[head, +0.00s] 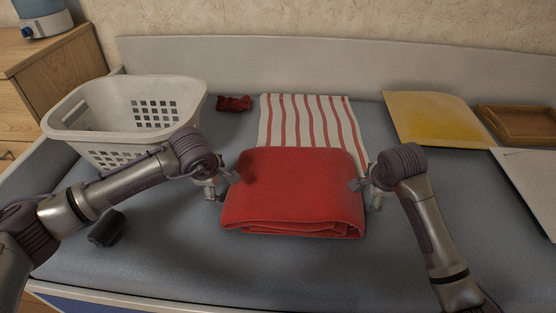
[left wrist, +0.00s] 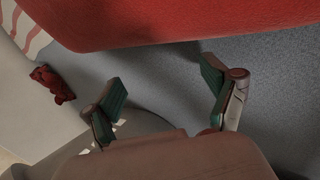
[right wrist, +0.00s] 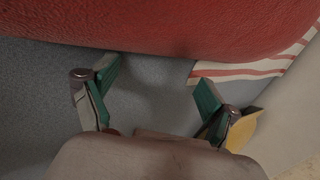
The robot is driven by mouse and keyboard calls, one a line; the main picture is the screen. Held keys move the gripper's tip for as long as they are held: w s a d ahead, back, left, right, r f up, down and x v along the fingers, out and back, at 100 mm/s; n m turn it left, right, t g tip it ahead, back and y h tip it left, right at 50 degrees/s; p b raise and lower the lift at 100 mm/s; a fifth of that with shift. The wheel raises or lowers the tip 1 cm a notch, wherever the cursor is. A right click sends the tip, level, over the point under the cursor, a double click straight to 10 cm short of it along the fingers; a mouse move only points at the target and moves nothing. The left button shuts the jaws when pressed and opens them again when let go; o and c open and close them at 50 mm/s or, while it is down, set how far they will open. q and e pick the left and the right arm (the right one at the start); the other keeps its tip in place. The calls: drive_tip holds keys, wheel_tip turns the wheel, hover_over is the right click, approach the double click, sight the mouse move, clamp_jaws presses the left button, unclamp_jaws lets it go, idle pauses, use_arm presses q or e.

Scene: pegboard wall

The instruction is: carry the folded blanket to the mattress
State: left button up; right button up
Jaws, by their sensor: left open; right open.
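The folded red blanket (head: 295,190) lies in the middle of the grey mattress (head: 190,265), its layered fold facing me. It overlaps the near end of a striped cloth in the picture. My left gripper (head: 222,183) is at the blanket's left side; in the left wrist view the open fingers (left wrist: 164,80) are empty, with the red edge (left wrist: 170,22) just beyond them. My right gripper (head: 368,188) is at its right side; in the right wrist view the open fingers (right wrist: 157,80) are empty, short of the red edge (right wrist: 180,28). The blanket's underside is hidden.
A white laundry basket (head: 80,120) stands at the left, with a dark cylinder (head: 107,229) nearby. A crumpled red cloth (head: 234,103) and the striped cloth (head: 310,120) lie behind. The front middle is clear.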

drive_tip(key=shift+r, duration=0.15)
use_arm(q)
drive_tip(key=v, duration=1.1)
use_arm(e)
drive_tip(key=v, duration=1.2)
use_arm(q)
drive_tip(key=shift+f, duration=0.1)
